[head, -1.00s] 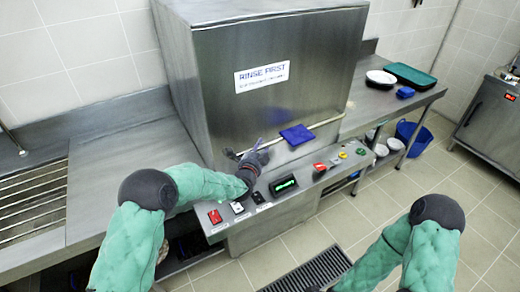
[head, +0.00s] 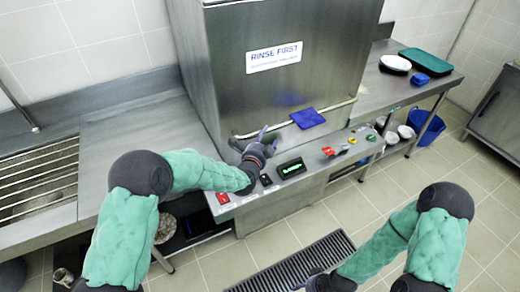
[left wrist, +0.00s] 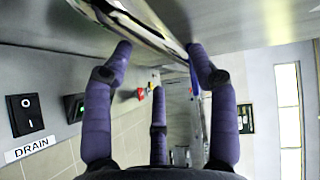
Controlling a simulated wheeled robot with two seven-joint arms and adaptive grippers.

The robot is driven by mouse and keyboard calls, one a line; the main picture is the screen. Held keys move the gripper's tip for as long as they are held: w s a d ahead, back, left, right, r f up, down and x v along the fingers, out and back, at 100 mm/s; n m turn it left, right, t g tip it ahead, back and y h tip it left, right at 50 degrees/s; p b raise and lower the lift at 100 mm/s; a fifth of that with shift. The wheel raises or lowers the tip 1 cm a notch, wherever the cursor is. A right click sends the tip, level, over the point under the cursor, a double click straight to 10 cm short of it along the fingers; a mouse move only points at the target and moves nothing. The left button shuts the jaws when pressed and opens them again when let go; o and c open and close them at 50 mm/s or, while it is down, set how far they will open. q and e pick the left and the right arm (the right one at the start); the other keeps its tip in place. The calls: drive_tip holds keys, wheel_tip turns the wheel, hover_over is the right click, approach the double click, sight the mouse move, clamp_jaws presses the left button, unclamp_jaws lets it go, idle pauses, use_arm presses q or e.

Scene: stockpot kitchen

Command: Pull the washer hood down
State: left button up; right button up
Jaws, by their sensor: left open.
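The washer hood (head: 290,75) is a large steel box marked "RINSE FIRST". Its lower part reaches down to behind the control panel. A bar handle (head: 340,106) runs across its front, with a blue cloth (head: 307,118) on it. My left gripper (head: 262,139) is at the handle's left end, above the panel. In the left wrist view, the open fingers (left wrist: 158,55) point along the shiny bar (left wrist: 150,25), which passes between their tips; contact is unclear. My right gripper (head: 322,281) is low at the bottom edge, mostly hidden, away from the hood.
The control panel (head: 240,201) with buttons and a green display (head: 291,168) juts out below the handle. A "DRAIN" switch (left wrist: 25,115) is near the left fingers. Steel counters flank the washer; trays (head: 425,63) stand on the right one. A floor drain (head: 300,265) lies in front.

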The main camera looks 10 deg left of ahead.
use_arm(q)
drive_tip(key=s, duration=0.6)
drive_tip(key=shift+s+a+r, duration=0.4)
drive_tip(key=shift+a+r, duration=0.05)
